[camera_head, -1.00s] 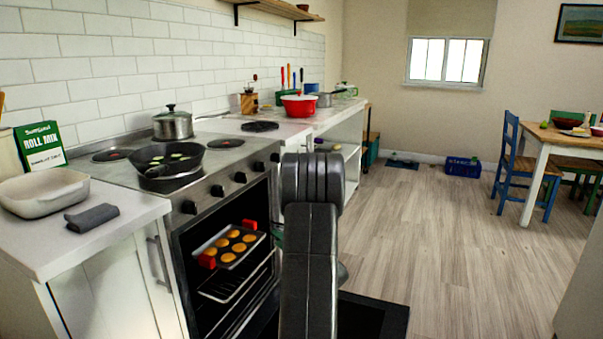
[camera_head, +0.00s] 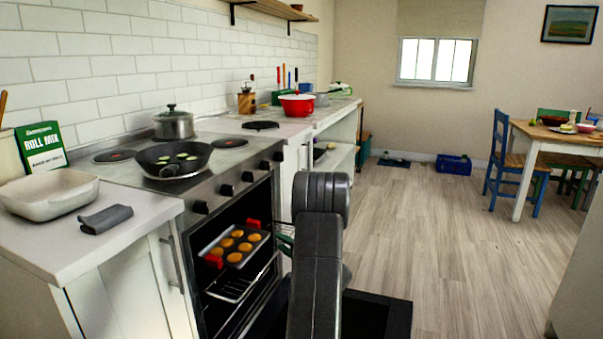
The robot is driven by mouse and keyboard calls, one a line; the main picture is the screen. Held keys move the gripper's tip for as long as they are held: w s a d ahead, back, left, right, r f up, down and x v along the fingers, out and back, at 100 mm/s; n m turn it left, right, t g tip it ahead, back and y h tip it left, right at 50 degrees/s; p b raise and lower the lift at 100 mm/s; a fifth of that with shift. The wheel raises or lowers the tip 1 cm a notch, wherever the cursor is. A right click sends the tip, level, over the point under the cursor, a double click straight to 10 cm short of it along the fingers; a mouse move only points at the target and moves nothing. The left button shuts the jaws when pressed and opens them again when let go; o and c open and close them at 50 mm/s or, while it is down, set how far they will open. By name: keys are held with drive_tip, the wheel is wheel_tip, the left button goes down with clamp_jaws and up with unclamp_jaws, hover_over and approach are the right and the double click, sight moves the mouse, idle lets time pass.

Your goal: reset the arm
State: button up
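My arm rises dark grey in the lower middle of the head view, in front of the open oven (camera_head: 240,225). My gripper cannot be made out; it is hidden behind the arm or out of frame. A muffin tray (camera_head: 236,245) with several golden muffins and red grips at its ends sits inside the oven on the upper level. A wire rack (camera_head: 243,283) is below it. The open oven door (camera_head: 375,315) lies low and dark behind and right of my arm.
A frying pan (camera_head: 173,160) and a steel pot (camera_head: 174,124) stand on the hob. A white baking dish (camera_head: 48,196) and a grey cloth (camera_head: 105,219) lie on the left counter. A blue chair (camera_head: 516,172) stands by the table at right. The wooden floor (camera_head: 430,235) between is clear.

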drive_tip(key=shift+w+f+b, duration=0.15)
drive_tip(key=shift+w+f, duration=0.3)
drive_tip(key=shift+f, duration=0.25)
drive_tip(key=shift+w+f+b, duration=0.15)
drive_tip(key=shift+w+f, duration=0.25)
drive_tip(key=shift+f, duration=0.3)
